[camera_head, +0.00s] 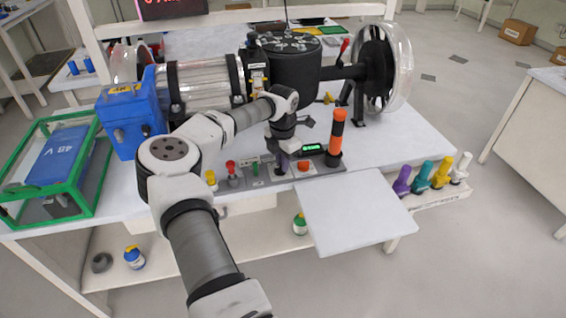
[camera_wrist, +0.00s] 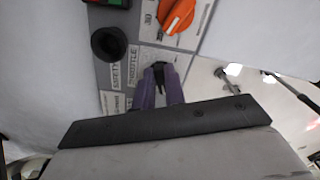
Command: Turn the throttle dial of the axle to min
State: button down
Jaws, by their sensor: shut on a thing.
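The axle rig's grey control panel (camera_head: 240,180) runs along the front of the table. My gripper (camera_head: 283,166) reaches down to it from above, between a green switch (camera_head: 255,169) and an orange knob (camera_head: 303,165). In the wrist view my gripper (camera_wrist: 160,88) has purple fingers closed on a small dark part, apparently the throttle dial (camera_wrist: 158,68). A THROTTLE label lies right beside it. The fingers cover most of the dial, so its pointer and setting cannot be read. In the head view my gripper hides the dial.
An orange-and-black post (camera_head: 337,135) stands close right of my gripper, beside a green-lit display (camera_head: 313,148). The wrist view shows a black round knob (camera_wrist: 108,44) and an orange part (camera_wrist: 176,15) nearby. A white board (camera_head: 355,212) juts out in front.

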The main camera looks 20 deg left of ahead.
jog(key=shift+n, duration=0.6)
jog(key=c, duration=1.5)
grip_release()
jog(key=shift+o, duration=0.2)
notch_tip(320, 180, up, 14)
jog(key=b, duration=0.2)
